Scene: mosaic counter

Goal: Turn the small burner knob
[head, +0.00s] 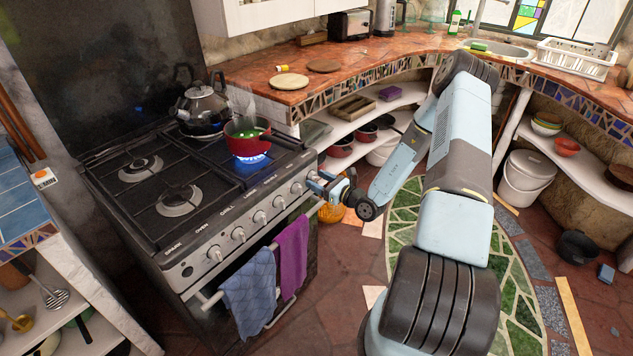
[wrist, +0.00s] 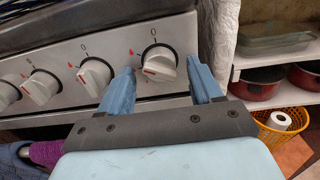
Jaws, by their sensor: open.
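The stove's control panel carries a row of light knobs. The rightmost knob (wrist: 160,62) in the wrist view is round with a raised grip and a red mark, under a "0" and a red flame sign. I cannot read which burner it belongs to. My gripper (wrist: 162,74) is open, with one blue finger to the left of this knob and one to its right. I cannot tell whether the fingers touch it. In the head view my gripper (head: 318,182) is at the right end of the panel and partly hides the last knob.
A red pot (head: 247,136) sits over a lit blue flame (head: 251,157), and a dark kettle (head: 200,107) stands behind it. A blue towel (head: 248,290) and a purple towel (head: 291,257) hang on the oven rail. Shelves with red pots (wrist: 257,85) are right of the stove.

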